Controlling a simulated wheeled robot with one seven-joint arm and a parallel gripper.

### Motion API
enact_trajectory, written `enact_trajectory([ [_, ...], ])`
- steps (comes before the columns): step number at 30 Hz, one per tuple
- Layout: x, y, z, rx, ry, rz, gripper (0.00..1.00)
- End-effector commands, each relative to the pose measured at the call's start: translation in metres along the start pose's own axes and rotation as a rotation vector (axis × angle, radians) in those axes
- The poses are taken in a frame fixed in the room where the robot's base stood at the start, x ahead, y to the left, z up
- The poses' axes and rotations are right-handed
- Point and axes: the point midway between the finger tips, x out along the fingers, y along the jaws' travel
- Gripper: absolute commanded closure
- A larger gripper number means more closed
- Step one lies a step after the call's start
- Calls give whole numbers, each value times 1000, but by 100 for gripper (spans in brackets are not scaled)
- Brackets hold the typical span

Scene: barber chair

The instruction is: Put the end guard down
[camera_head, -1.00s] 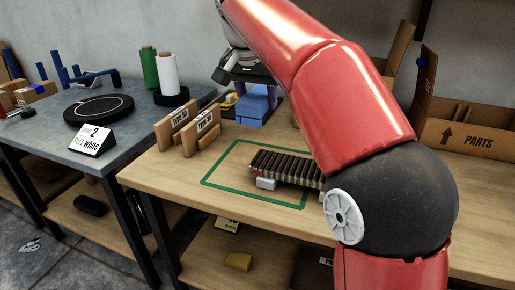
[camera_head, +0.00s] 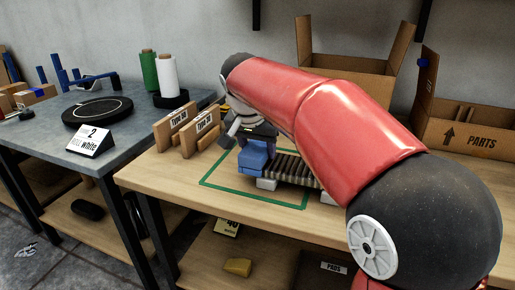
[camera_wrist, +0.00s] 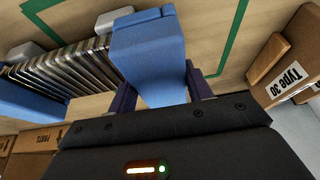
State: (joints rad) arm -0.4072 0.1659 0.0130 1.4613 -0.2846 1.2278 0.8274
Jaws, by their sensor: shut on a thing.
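The end guard is a blue block (camera_head: 254,156), held at the left end of a row of dark, metal-edged plates (camera_head: 292,170). It also shows in the wrist view (camera_wrist: 150,50), right beside the end plate. I cannot tell whether it touches the plates or rests on what is below. My gripper (camera_head: 257,142) is shut on the blue block; its two dark purple fingers (camera_wrist: 160,88) straddle the block in the wrist view. Another blue block (camera_wrist: 30,104) stands at the far end of the row. In the head view my arm hides that end.
A green outline (camera_head: 243,201) on the wooden table surrounds the row's left part. Cardboard pieces labelled Type 30 (camera_head: 206,122) stand to the left. Open cardboard boxes, one marked PARTS (camera_head: 468,137), stand behind. The table's front left is clear.

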Motion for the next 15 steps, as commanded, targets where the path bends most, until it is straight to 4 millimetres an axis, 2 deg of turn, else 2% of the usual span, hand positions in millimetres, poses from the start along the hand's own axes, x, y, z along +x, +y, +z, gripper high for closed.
enact_trajectory([
  [15,20,0,10,-1,-19,10,71],
])
